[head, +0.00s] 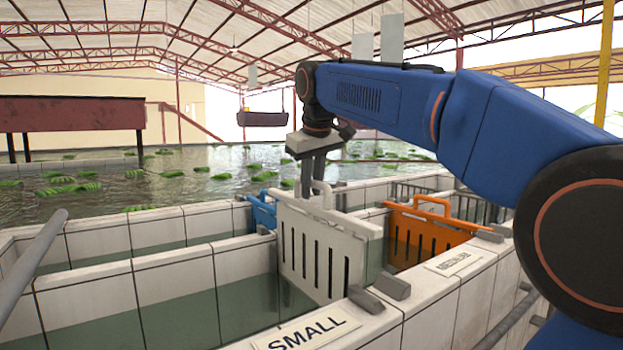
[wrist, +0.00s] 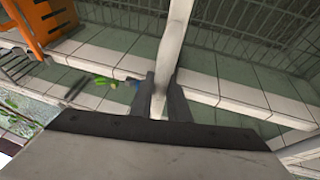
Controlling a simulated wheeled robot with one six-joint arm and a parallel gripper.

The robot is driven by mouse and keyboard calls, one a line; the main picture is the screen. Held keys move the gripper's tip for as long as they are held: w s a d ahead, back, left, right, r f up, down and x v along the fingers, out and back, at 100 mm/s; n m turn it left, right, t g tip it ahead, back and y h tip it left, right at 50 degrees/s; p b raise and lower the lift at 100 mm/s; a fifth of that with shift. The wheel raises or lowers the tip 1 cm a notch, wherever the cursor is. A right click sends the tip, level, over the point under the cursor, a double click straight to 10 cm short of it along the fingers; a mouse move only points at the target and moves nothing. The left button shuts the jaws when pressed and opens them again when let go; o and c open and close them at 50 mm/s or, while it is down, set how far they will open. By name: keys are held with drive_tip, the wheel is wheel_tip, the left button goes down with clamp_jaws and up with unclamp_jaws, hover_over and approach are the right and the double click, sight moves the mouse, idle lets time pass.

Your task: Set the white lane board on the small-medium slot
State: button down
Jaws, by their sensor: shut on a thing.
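The white lane board (head: 300,248) is a slotted panel with a handle on top, hanging roughly upright where the small and medium lanes meet. My gripper (head: 314,188) is shut on its handle from above. In the wrist view the board (wrist: 178,40) shows edge-on between the fingers of my gripper (wrist: 165,98). The small-medium slot shows as two grey guide blocks (head: 393,285) on the near wall, between the SMALL label (head: 306,331) and the MEDIUM label (head: 455,262). The board's lower edge is partly hidden behind the near wall. I cannot tell whether it is seated.
An orange board (head: 432,232) stands to the right, past the medium lane. A blue board (head: 262,212) stands behind at left. Tiled walls (head: 160,280) border the water lanes. Green bunches (head: 85,187) float in the pool beyond. A grey rail (head: 35,262) is at left.

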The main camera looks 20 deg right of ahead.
sight(314, 207)
drive_tip(key=shift+f, duration=5.8)
drive_tip(key=shift+c, duration=0.8)
unclamp_jaws()
drive_tip(key=shift+v, duration=4.95)
